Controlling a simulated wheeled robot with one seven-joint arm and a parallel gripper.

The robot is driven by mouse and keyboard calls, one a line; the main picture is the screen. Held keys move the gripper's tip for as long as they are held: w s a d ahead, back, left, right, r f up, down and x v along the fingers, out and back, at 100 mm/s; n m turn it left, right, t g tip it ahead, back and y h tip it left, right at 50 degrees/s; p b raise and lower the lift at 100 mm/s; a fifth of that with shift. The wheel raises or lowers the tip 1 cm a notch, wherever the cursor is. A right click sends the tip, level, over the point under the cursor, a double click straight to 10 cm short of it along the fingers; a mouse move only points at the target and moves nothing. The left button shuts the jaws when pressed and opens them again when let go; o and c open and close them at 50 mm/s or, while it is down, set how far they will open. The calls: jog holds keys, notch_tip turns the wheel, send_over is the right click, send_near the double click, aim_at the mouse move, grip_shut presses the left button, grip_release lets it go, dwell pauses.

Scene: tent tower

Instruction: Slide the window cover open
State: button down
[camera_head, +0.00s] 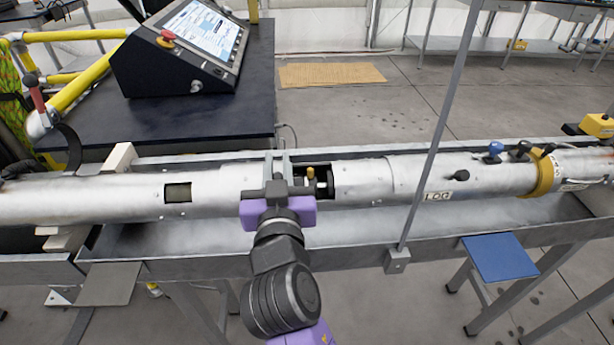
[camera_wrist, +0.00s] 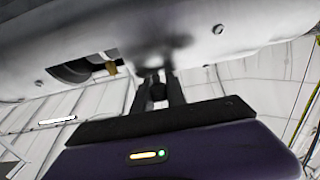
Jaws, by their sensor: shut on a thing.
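A long silver tube (camera_head: 362,181) lies across the head view. A dark window opening (camera_head: 326,176) in it shows a brass-coloured fitting (camera_head: 310,173) inside. The window cover (camera_head: 252,181) appears to be the silver sleeve part just left of the opening; its edges are hard to make out. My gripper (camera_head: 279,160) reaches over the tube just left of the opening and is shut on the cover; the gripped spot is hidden. In the wrist view, my gripper's fingers (camera_wrist: 157,82) meet the tube, with the dark opening (camera_wrist: 77,70) to their left.
The tube lies in a metal trough (camera_head: 190,238). A thin grey upright post (camera_head: 436,140) stands in front of the tube to the right. A dark table (camera_head: 210,115) with a control console (camera_head: 180,50) stands behind, left. A smaller rectangular hole (camera_head: 178,193) lies further left along the tube.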

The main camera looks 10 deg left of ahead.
aim_at(256, 174)
jog(key=shift+s+a+b, duration=0.3)
jog(key=shift+a+b, duration=0.05)
jog(key=shift+a, duration=0.6)
jog(key=shift+s+a+b, duration=0.25)
jog(key=shift+a+b, duration=0.05)
jog(key=shift+a, duration=0.65)
jog(key=c, duration=1.3)
grip_release()
jog(key=shift+c, duration=0.2)
jog(key=v, duration=0.7)
jog(key=shift+s+b, duration=0.3)
jog(key=shift+s, duration=0.1)
jog(key=shift+d, duration=0.15)
